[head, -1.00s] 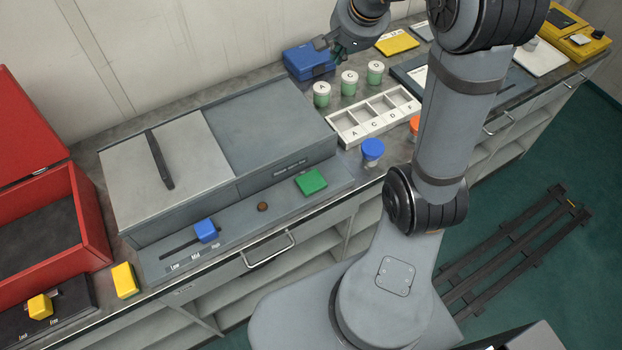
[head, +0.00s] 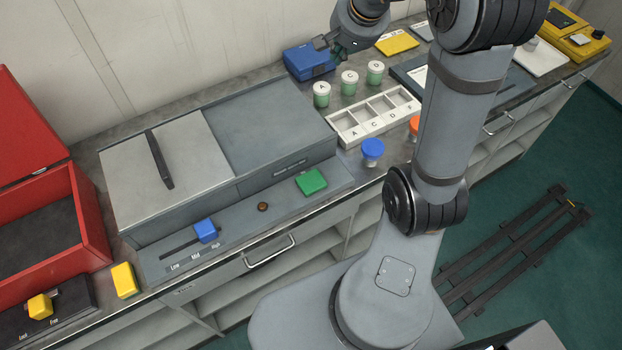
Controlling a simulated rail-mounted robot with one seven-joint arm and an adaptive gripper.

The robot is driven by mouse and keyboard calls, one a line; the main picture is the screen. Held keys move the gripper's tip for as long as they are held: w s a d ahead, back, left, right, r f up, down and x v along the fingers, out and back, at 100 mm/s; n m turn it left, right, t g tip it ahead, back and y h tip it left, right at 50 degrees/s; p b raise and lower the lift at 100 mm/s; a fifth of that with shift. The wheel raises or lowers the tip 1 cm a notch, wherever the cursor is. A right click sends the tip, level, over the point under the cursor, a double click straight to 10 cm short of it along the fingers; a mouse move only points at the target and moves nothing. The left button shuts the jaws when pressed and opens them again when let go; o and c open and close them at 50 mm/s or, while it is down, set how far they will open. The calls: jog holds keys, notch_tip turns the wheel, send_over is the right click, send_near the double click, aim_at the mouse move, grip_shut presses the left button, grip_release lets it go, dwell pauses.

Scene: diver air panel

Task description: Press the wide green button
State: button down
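The wide green button (head: 311,181) sits on the right part of the grey panel's front ledge (head: 270,222), below the large grey box. My gripper (head: 334,54) is at the top of the head view, above the back of the bench near a blue box. It is well apart from the green button, up and to the right of it. Its fingers are small and dark here, and I cannot tell whether they are open or shut.
The ledge also holds a blue slider (head: 206,231) and a small brown knob (head: 263,207). A blue-capped jar (head: 372,152) stands right of the button. A white divided tray (head: 347,131), green jars (head: 349,83) and the blue box (head: 309,62) lie behind. An open red box (head: 95,225) is left.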

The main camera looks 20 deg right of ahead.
jog(key=w+a+f+m+y, duration=0.2)
jog(key=w+a+f, duration=0.1)
jog(key=a+f, duration=0.2)
jog(key=w+a+f+m+g+y, duration=0.1)
jog(key=w+a+f+m+y, duration=0.2)
jog(key=a+f, duration=0.3)
jog(key=w+a+f+m+y, duration=0.2)
jog(key=w+a+f+y, duration=0.1)
jog(key=w+a+f, duration=0.2)
jog(key=shift+w+a+f+m+b, duration=0.1)
jog(key=shift+a+f+m+b, duration=0.05)
jog(key=shift+a, duration=0.25)
jog(key=shift+a+f+m+b, duration=0.1)
jog(key=shift+a+m+b, duration=0.05)
jog(key=shift+a, duration=0.25)
jog(key=shift+w+a+f+y, duration=0.15)
jog(key=shift+w+y, duration=0.1)
jog(key=shift+y, duration=0.05)
jog(key=shift+s, duration=0.1)
